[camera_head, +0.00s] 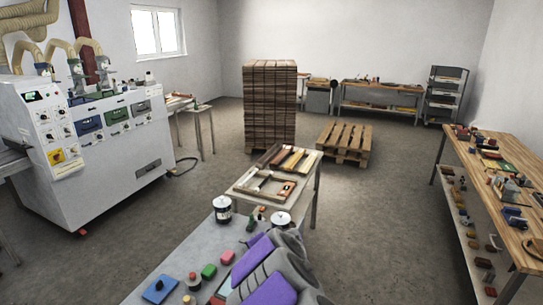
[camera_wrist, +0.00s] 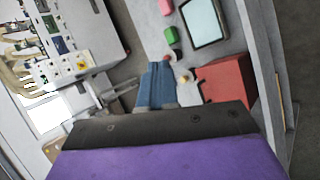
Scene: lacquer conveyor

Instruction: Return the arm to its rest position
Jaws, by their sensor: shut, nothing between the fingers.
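My arm lies low at the bottom middle of the head view, its grey and purple links folded close together. The end of the arm with my gripper (camera_head: 290,242) is above the near workbench (camera_head: 190,246), partly overlapped by my own links. My gripper is shut and empty. In the wrist view a black and purple part of mine fills the lower middle. Behind it are a red box (camera_wrist: 228,80), a blue object (camera_wrist: 157,86) and a dark-framed pale panel (camera_wrist: 203,22).
The near bench holds a blue block (camera_head: 160,288), a green block (camera_head: 208,271) and cans (camera_head: 222,208). Wooden frames (camera_head: 268,187) lie beyond. A white machine (camera_head: 105,140) stands left, a wooden workbench (camera_head: 505,180) right. Stacked boards (camera_head: 270,105) stand behind. Open floor lies between.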

